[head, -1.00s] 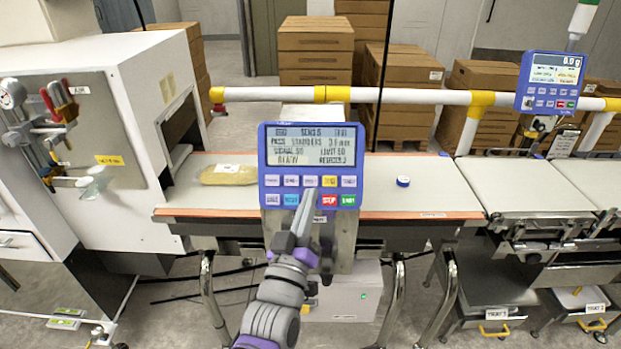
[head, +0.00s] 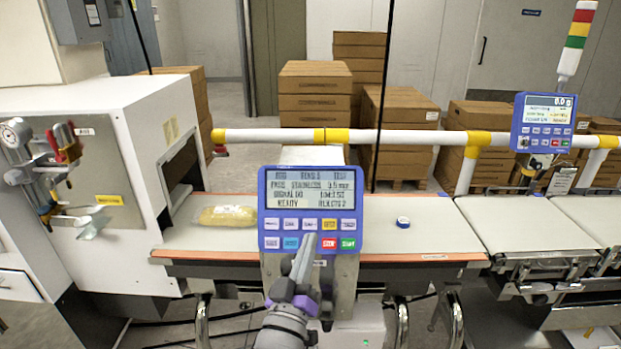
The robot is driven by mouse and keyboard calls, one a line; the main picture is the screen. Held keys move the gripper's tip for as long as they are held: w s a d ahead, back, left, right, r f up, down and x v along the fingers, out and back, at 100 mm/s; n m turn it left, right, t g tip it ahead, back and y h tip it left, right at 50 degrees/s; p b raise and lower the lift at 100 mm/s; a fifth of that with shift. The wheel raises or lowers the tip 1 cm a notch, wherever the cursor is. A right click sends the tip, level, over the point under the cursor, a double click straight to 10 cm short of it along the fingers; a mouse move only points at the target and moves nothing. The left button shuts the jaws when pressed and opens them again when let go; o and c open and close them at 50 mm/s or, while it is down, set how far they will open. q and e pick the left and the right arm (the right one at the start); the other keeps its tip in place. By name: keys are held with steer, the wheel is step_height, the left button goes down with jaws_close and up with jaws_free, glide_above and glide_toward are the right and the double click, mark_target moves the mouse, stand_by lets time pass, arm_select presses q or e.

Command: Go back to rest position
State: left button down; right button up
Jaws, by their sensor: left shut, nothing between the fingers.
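My left gripper (head: 303,258) is shut and empty. Its tips are in front of the lower button row of the blue control panel (head: 266,207), just below the middle buttons; I cannot tell whether they touch it. My right gripper is not in view.
A bagged yellow product (head: 226,216) and a small blue-and-white roll (head: 403,222) lie on the belt (head: 430,222). A white cabinet (head: 120,120) stands left. A white and yellow rail (head: 270,136) runs behind. A second panel (head: 543,124) is at right.

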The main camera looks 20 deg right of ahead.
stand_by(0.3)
arm_select(q)
steer(key=s+a+f+g+y+p, duration=0.1)
steer(key=a+f+g+y, duration=0.2)
steer(key=a+f, duration=0.4)
steer(key=s+a+f+g+y, duration=0.25)
steer(key=a+f, duration=0.25)
steer(key=a, duration=0.3)
steer(key=s+a+f+g+y+p, duration=0.1)
steer(key=s+a+f+g+y, duration=0.4)
steer(key=s+a+f, duration=0.7)
steer(key=s+a+g, duration=0.2)
steer(key=s+a, duration=0.1)
steer(key=s, duration=0.1)
steer(key=shift+f+g, duration=0.25)
steer(key=shift+g, duration=0.1)
